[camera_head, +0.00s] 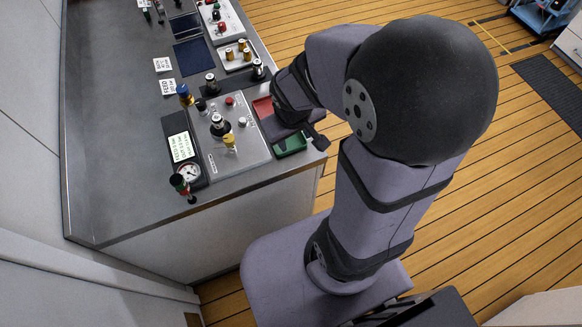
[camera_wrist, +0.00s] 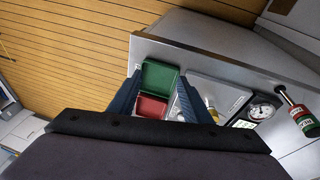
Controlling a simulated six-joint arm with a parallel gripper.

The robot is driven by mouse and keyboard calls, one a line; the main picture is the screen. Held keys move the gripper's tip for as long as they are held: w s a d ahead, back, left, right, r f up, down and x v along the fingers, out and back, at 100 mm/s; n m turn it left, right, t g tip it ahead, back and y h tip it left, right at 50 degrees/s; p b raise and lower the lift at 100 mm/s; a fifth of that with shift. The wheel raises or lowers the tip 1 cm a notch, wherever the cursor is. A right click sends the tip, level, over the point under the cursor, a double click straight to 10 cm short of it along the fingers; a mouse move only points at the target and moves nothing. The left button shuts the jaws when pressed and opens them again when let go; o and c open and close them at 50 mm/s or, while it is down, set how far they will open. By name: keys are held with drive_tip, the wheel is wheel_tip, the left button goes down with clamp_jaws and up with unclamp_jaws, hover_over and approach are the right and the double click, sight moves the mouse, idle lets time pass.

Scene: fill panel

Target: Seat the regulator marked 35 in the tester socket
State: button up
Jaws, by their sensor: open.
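The tester (camera_head: 203,157) is a grey panel on the counter with a lit display (camera_head: 182,147), a dial gauge (camera_head: 187,172), a yellow part (camera_head: 229,143) and a red button (camera_head: 229,100). A silver-topped black part (camera_head: 219,125) stands on its middle; I cannot tell whether this is a regulator or the socket. Similar silver-topped parts (camera_head: 210,83) and (camera_head: 258,68) stand behind. No mark 35 is readable. My gripper (camera_wrist: 158,98) is open and empty above the green tray (camera_wrist: 160,75) and red tray (camera_wrist: 151,107), right of the tester in the head view.
Several gold-topped parts (camera_head: 229,54) stand on a white tray farther back. A blue-and-gold part (camera_head: 185,94) stands left of the tester. The counter's left side (camera_head: 110,150) is bare.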

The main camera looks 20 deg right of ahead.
drive_tip(key=s+a+m+g+y, duration=0.1)
drive_tip(key=s+a, duration=0.3)
drive_tip(key=s, duration=0.4)
drive_tip(key=shift+a+g+y, duration=0.2)
drive_tip(key=shift+g+y, duration=0.1)
drive_tip(key=shift+g, duration=0.6)
drive_tip(key=shift+c, duration=0.3)
